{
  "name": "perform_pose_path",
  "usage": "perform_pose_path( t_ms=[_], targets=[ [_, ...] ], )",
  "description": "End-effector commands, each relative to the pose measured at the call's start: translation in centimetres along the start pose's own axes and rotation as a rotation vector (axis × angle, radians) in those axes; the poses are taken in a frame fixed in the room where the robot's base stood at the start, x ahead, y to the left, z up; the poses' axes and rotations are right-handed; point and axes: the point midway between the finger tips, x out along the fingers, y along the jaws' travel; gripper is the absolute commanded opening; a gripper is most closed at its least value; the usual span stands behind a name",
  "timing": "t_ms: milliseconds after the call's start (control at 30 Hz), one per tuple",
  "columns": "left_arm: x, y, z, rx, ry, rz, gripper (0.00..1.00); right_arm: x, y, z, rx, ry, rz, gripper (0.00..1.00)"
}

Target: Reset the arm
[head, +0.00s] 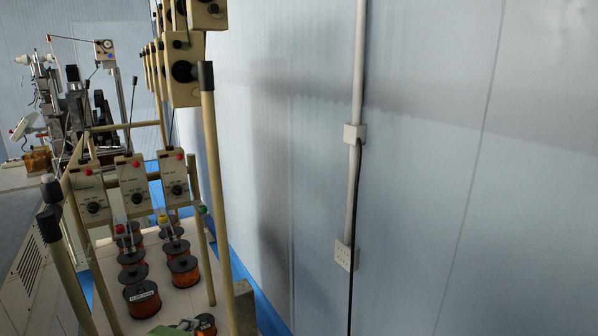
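Neither of my arms or grippers shows in the head view, so I cannot see how they stand. The coil winder's beige pole frame (216,185) stands at the left, near the wall. Three beige control boxes with red buttons and black dials hang on it, one of them in the middle (134,183). Several copper wire spools (142,299) with black flanges stand on a pale base plate (190,300) below. More beige boxes with black knobs (185,70) sit higher on the frame.
A winding machine (80,110) with a dial gauge stands on a bench farther back at the left. The pale blue panel wall (440,230) fills the middle and right. A conduit (357,80) with outlet boxes (345,255) runs down it. A blue floor strip (262,312) follows the wall's foot.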

Motion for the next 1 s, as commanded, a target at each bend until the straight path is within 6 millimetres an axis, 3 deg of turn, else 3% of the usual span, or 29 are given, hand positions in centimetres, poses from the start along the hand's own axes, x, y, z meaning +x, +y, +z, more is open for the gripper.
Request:
perform_pose_path(
  t_ms=[33,100,300,500,733,800,1000],
  targets=[
    [-0.2,3.5,-1.3,-0.140,0.027,0.066,0.31,0.0,0.0,0.0,0.000,0.000,0.000,0.35],
    [-0.8,7.6,-2.6,-0.339,0.040,0.150,0.31,0.0,0.0,-0.1,0.000,0.001,0.000,0.35],
    [-4.0,18.1,-5.2,-0.868,-0.018,0.382,0.31,0.0,0.1,-0.3,0.000,0.005,0.001,0.35],
    [-7.4,24.9,-6.3,-1.228,-0.144,0.536,0.31,0.0,0.1,-0.4,0.000,0.006,0.001,0.35],
    [-11.3,30.7,-7.1,-1.534,-0.320,0.653,0.31,0.0,0.1,-0.5,0.000,0.008,0.001,0.35],
    [-8.7,32.3,-7.7,-1.516,-0.315,0.653,0.31,1.0,0.1,-0.6,0.000,0.011,0.001,0.35],
    [-3.9,37.2,-9.3,-1.504,-0.326,0.672,0.31,2.5,0.1,-0.5,0.000,0.011,0.001,0.35]
  ],
)
